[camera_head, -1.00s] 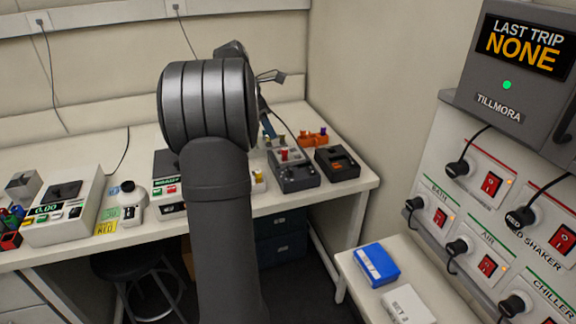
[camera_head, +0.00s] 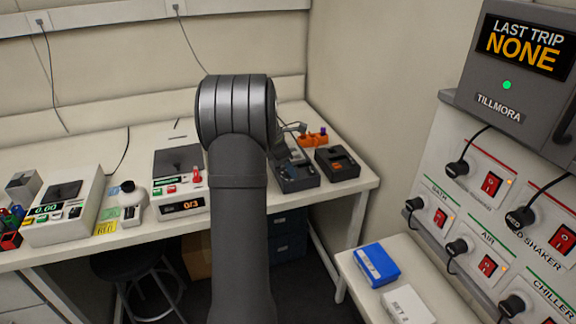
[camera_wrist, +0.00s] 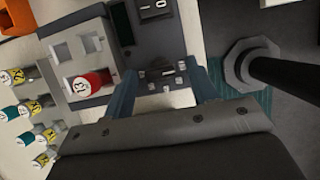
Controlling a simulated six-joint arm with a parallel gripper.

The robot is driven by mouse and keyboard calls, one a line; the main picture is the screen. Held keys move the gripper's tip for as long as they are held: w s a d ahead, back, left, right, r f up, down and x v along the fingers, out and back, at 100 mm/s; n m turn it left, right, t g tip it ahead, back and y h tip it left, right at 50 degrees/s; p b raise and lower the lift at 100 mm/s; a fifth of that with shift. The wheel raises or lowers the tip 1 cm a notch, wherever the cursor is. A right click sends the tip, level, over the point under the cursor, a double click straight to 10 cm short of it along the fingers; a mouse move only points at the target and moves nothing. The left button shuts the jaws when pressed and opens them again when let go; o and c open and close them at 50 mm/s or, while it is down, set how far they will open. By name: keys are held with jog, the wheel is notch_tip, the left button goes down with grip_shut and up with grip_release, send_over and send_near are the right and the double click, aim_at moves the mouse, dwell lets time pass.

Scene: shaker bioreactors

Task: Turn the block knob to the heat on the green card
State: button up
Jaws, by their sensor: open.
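The heating block (camera_head: 297,178) is a grey and dark unit toward the right end of the bench, partly behind my arm in the head view. In the wrist view its pale well block (camera_wrist: 78,48) holds a red-capped tube (camera_wrist: 90,83). Its dark front panel carries a small dark knob (camera_wrist: 168,78) with light marks around it. My gripper (camera_wrist: 161,70) is open, its two blue fingers on either side of the knob area. I cannot tell whether they touch the knob.
A black unit (camera_head: 337,162) stands right of the block, with an orange rack (camera_head: 312,139) behind it. A white device (camera_head: 180,180) reading 0/3 stands left of my arm. Yellow-labelled tubes (camera_wrist: 28,107) and a black post (camera_wrist: 275,75) flank the block in the wrist view.

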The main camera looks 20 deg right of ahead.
jog(key=c, duration=1)
jog(key=shift+m, duration=0.3)
jog(key=m, duration=0.1)
jog(key=m+g, duration=0.1)
jog(key=m, duration=0.1)
jog(key=shift+w+d+g, duration=0.1)
jog(key=shift+w+g, duration=0.05)
jog(key=shift+g, duration=0.15)
jog(key=shift+w+m+g+y, duration=0.1)
jog(key=shift+m+g+y, duration=0.25)
jog(key=shift+m, duration=0.9)
jog(key=shift+m+g+y, duration=0.15)
jog(key=shift+m+g, duration=0.3)
jog(key=shift+m, duration=0.8)
jog(key=o, duration=1)
